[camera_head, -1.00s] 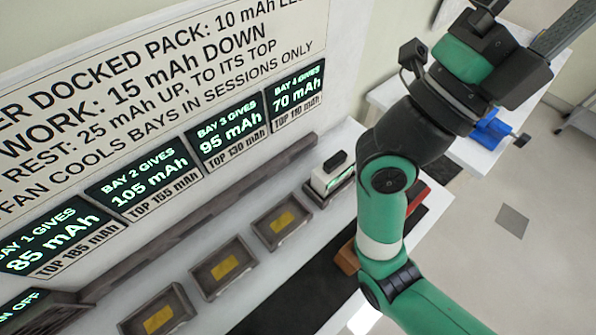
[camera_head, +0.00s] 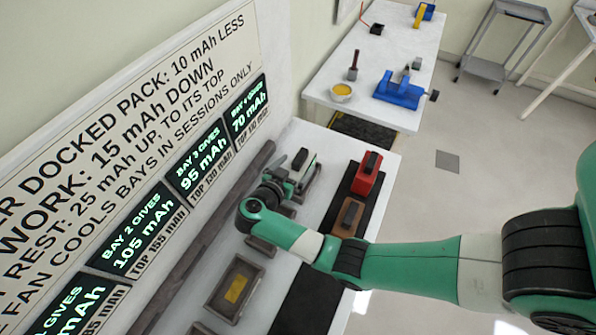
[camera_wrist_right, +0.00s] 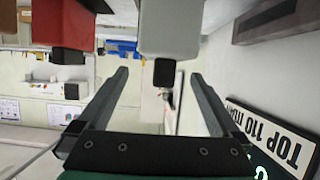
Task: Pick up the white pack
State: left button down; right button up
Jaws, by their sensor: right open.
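The white pack (camera_wrist_right: 170,28) with its black handle (camera_wrist_right: 164,72) shows at the top of the right wrist view. In the head view its black handle (camera_head: 300,158) shows at the far bay under the BAY 4 sign, and my gripper hides most of its body. My right gripper (camera_wrist_right: 160,76) is open and empty. Its two fingers point toward the pack, with the handle seen between their tips. I cannot tell whether they touch it. My left gripper is not in view.
A red pack (camera_head: 367,177) and a brown pack (camera_head: 349,216) stand on a black mat right of the bays. An empty bay tray (camera_head: 235,288) is nearer. A side bench (camera_head: 425,60) holds a blue vise (camera_head: 399,90). The wall sign board (camera_head: 110,150) runs close along the left.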

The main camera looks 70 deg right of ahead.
aim_at(304, 154)
jog(key=shift+x, duration=0.95)
jog(key=shift+d+f+b, duration=0.2)
jog(key=shift+d+b, duration=0.1)
jog(key=shift+d, duration=0.05)
jog(key=b+x, duration=0.1)
jog(key=x, duration=0.3)
jog(key=shift+w+d+r+b, duration=0.1)
jog(key=shift+w+d+b, duration=0.05)
jog(key=shift+d+b, duration=0.15)
jog(key=shift+r, duration=0.1)
grip_shut()
